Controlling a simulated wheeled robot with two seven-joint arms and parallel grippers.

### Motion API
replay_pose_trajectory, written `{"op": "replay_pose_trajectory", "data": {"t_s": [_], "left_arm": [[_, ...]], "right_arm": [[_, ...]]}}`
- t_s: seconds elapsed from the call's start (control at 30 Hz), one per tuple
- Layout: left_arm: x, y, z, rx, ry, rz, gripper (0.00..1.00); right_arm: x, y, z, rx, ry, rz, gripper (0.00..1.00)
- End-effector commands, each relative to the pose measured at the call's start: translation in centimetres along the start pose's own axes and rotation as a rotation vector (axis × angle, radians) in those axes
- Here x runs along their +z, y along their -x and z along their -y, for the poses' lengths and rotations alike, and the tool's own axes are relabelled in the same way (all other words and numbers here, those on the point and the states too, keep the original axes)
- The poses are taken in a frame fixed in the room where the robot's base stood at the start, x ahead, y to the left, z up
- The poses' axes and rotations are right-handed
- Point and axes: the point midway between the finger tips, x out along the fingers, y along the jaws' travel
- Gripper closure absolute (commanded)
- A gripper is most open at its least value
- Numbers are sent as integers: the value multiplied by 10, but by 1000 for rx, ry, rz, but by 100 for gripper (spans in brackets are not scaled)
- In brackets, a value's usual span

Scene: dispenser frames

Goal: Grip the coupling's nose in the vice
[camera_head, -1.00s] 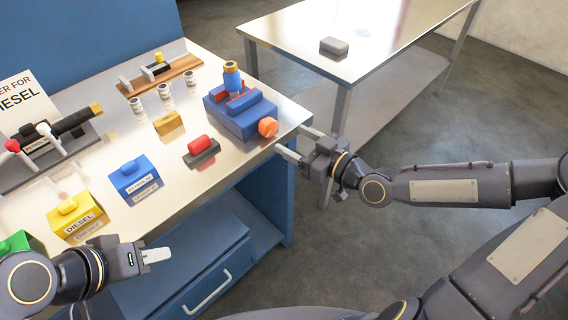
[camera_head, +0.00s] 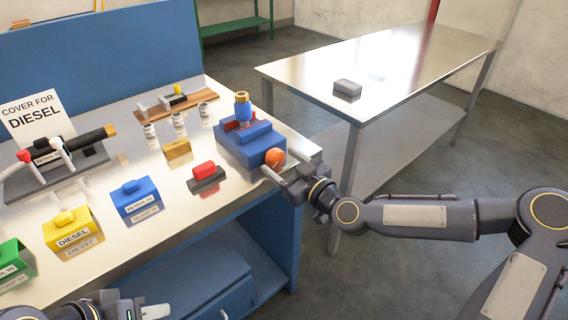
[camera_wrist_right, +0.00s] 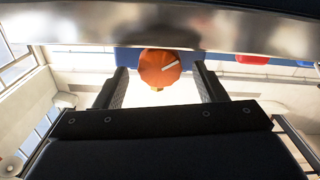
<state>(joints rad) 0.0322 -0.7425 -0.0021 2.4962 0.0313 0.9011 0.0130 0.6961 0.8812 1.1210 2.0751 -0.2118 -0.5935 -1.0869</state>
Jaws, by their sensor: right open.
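The blue vice (camera_head: 236,148) stands near the table's right edge, with red parts around its jaws. Its orange knob (camera_head: 275,157) faces the front right. The coupling (camera_head: 243,110), blue with a brass-coloured collar, stands upright at the vice's jaws. Its nose is hidden, and I cannot tell if the jaws touch it. My right gripper (camera_head: 282,164) is open at the knob. In the right wrist view the knob (camera_wrist_right: 160,66) shows between the two spread fingers, with a white mark on its face. My left gripper (camera_head: 150,312) is at the bottom edge, partly cut off.
A red block on a dark base (camera_head: 205,174) and a brass-coloured block (camera_head: 178,151) lie left of the vice. Blue (camera_head: 137,203), yellow (camera_head: 72,230) and green (camera_head: 14,262) covers line the front. A second table (camera_head: 400,60) stands behind right, across a floor gap.

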Motion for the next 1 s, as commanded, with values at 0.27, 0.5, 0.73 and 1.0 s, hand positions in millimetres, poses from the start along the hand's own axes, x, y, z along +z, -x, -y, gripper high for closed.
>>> {"op": "replay_pose_trajectory", "data": {"t_s": [0.27,0.5,0.73,1.0], "left_arm": [[0,0,0,0,0,0,64],[0,0,0,0,0,0,64],[1,-2,1,0,0,0,64],[5,-10,5,0,0,0,64]], "right_arm": [[0,0,0,0,0,0,46],[0,0,0,0,0,0,78],[1,0,0,-1,-15,0,80],[2,0,0,0,-138,0,80]]}}
